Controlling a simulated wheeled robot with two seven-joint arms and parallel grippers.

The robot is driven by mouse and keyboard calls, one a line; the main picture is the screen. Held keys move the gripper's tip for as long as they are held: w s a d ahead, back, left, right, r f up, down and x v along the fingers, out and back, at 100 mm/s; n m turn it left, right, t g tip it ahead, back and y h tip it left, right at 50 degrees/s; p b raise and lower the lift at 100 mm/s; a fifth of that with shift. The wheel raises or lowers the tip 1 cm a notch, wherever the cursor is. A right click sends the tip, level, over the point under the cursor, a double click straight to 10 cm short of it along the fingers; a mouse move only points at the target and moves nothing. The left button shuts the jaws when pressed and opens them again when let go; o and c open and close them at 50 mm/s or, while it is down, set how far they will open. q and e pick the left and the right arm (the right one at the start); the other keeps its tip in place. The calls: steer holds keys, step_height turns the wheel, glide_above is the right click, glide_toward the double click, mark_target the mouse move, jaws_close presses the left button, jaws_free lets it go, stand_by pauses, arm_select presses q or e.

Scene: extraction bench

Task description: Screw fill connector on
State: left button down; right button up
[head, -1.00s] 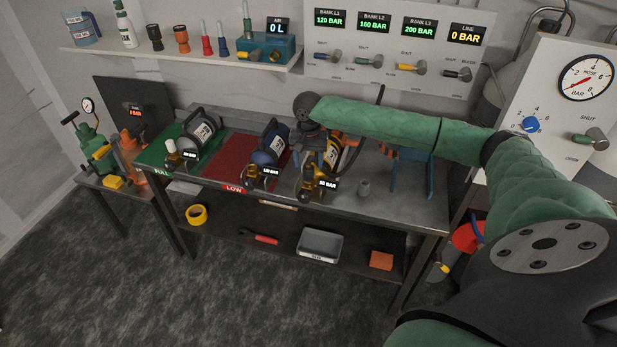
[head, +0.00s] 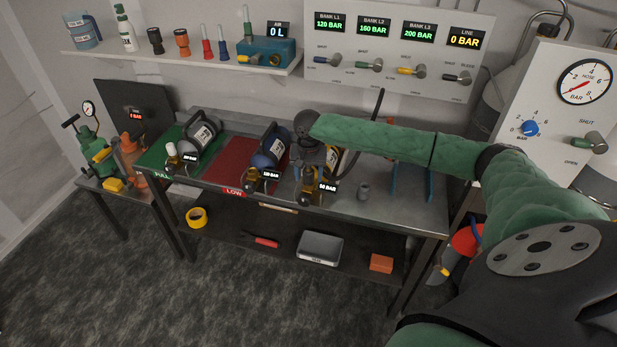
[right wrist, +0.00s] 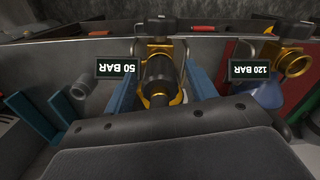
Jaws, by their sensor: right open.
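The third cylinder's brass valve (head: 309,197) stands at the bench front, with a 50 BAR tag (head: 326,187). In the right wrist view, a black connector body with a gold ring (right wrist: 160,85) is at this valve; whether it is threaded on I cannot tell. A black hose (head: 352,160) curves down towards that valve. My right gripper (head: 318,165) is open, over the third cylinder and close to its valve. Its fingertips are hard to make out, and my arm and gripper hide most of that cylinder. My left gripper is not in view.
A second cylinder (head: 270,150) with a 120 BAR tag lies to the left, on the red mat (head: 222,160). Another cylinder (head: 202,132) is on the green mat. A small grey cup-shaped part (head: 363,191) and an empty blue cradle (head: 429,184) are to the right. LINE (head: 466,37) reads 0 BAR.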

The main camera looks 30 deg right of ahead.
steer(key=n+p, duration=0.1)
steer(key=n, duration=0.1)
steer(key=shift+r+n+p, duration=0.2)
steer(key=shift+n+p, duration=0.1)
steer(key=shift+p, duration=0.1)
steer(key=n+p, duration=0.3)
steer(key=n, duration=0.4)
steer(key=shift+f+n+p, duration=0.1)
steer(key=shift+n+p, duration=0.25)
steer(key=shift+n, duration=1.35)
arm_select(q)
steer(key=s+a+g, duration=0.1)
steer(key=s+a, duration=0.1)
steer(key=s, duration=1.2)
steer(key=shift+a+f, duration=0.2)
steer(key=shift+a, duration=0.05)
arm_select(e)
steer(key=shift+f+n, duration=0.1)
steer(key=shift+n, duration=0.7)
